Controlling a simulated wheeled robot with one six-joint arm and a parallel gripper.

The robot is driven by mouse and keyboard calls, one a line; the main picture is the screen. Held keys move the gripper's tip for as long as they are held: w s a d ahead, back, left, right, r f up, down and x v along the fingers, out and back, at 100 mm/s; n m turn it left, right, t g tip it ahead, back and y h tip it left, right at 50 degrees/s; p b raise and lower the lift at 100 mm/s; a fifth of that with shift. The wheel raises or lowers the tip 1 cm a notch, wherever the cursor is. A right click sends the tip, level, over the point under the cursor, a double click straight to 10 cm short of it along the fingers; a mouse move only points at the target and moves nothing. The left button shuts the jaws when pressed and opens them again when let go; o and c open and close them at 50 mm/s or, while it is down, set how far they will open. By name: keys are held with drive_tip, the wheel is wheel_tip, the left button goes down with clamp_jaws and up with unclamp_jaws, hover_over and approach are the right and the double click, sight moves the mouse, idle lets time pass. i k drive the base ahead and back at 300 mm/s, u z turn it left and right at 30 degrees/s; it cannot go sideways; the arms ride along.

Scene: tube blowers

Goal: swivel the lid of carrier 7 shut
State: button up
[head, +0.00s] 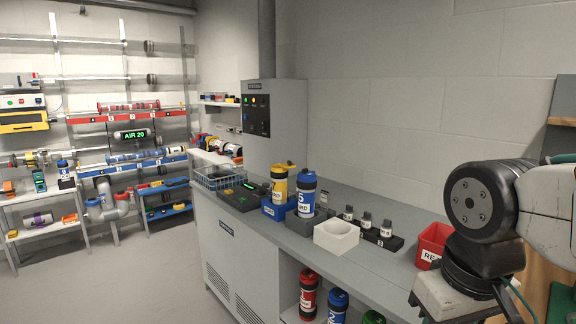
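No number 7 can be read on any carrier here. My arm shows at the right, bent over the counter's near end, well apart from these carriers. My gripper's fingers are not in view.
A white block with a round hollow (336,238), small dark bottles in a rack (383,238) and a red bin (433,243) stand along the counter (370,280). Red (308,292), blue (338,305) and green carriers stand on a shelf below. The floor at left is clear.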

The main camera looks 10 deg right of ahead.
sight(289, 164)
drive_tip(key=k, duration=0.6)
drive_tip(key=u, duration=0.55)
drive_tip(key=i, duration=0.7)
drive_tip(key=u, duration=0.7)
drive_tip(key=i, duration=0.9)
drive_tip(key=z, duration=0.5)
drive_tip(key=i, duration=0.9)
drive_tip(key=z, duration=0.8)
drive_tip(key=i, duration=0.25)
drive_tip(key=z, duration=0.2)
